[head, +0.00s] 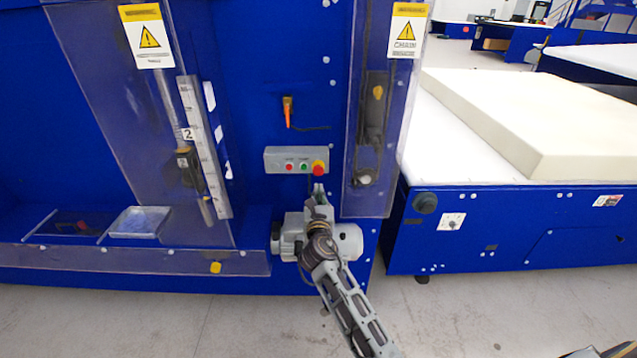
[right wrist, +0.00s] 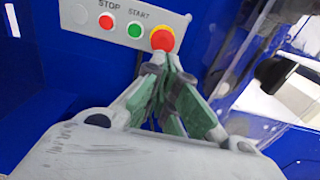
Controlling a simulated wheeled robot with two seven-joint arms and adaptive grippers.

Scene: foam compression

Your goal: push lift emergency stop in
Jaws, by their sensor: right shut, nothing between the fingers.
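The emergency stop is a red mushroom button (head: 318,168) with a yellow base at the right end of a grey control panel (head: 275,160) on the blue machine. It also shows in the right wrist view (right wrist: 163,38). My right gripper (head: 318,188) is shut and empty, just below the button in the head view. In the right wrist view its closed fingertips (right wrist: 165,58) reach the button's lower edge; I cannot tell whether they touch it. My left gripper is not clearly in view.
A red STOP button (right wrist: 106,21) and a green START button (right wrist: 135,30) sit left of the emergency stop. An orange-handled item (head: 287,110) is above the panel. A clear guard (head: 350,200) stands to the right. A foam block (head: 520,115) lies on the table beyond.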

